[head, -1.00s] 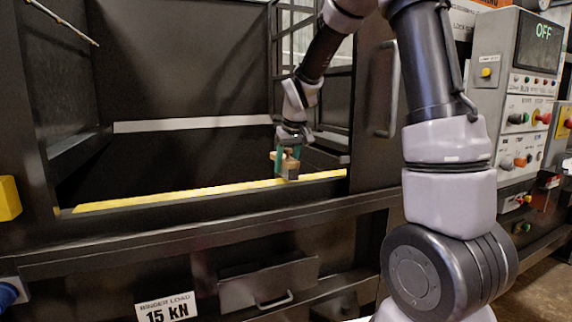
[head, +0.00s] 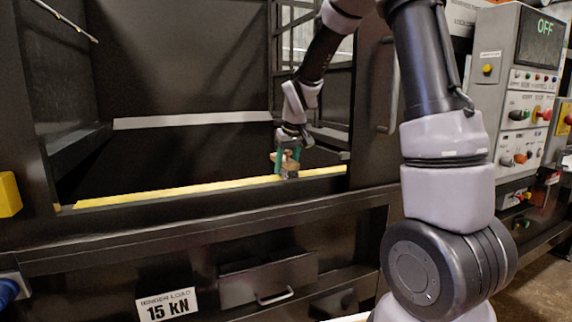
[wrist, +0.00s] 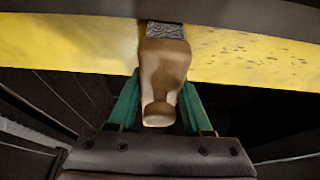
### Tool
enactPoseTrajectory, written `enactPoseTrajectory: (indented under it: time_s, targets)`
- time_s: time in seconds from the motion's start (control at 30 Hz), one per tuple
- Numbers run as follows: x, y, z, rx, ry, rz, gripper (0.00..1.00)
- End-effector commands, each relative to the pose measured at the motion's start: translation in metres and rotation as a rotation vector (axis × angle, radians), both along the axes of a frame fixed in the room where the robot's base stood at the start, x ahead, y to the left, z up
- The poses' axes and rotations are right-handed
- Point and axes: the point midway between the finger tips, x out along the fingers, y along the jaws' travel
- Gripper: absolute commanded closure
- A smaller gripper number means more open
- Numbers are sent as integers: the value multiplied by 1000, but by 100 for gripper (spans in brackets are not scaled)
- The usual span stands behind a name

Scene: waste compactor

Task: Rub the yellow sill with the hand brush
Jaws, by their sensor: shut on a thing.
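The yellow sill (head: 180,192) runs along the front edge of the compactor opening. In the wrist view the sill (wrist: 75,42) crosses the top of the picture, with dark specks on its right part and a cleaner left part. My gripper (head: 287,167) is shut on the wooden handle of the hand brush (wrist: 163,70), its green fingers on both sides. The brush's grey bristle end (wrist: 165,30) lies over the sill and seems to touch it; the exact contact cannot be told. In the head view the brush (head: 290,160) is at the sill's right part.
The dark compactor chamber (head: 190,80) opens behind the sill. A frame post (head: 372,110) stands right of the opening. The control panel (head: 515,90), its screen reading OFF, is at the far right. A drawer with a handle (head: 270,282) sits below.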

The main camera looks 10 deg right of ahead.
Motion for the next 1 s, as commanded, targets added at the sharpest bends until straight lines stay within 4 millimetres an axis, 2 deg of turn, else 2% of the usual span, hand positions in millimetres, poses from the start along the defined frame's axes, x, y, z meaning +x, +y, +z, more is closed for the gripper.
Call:
enactPoseTrajectory:
  time_s: [0.23, 0.5, 0.77, 1.0]
  targets:
    - [-1, 4, -1, 0, 0, 1, 95]
    - [-5, 27, 0, 0, 0, 3, 95]
    - [-7, 37, 0, 0, 0, 1, 95]
    - [-11, 56, -1, 0, 0, 3, 95]
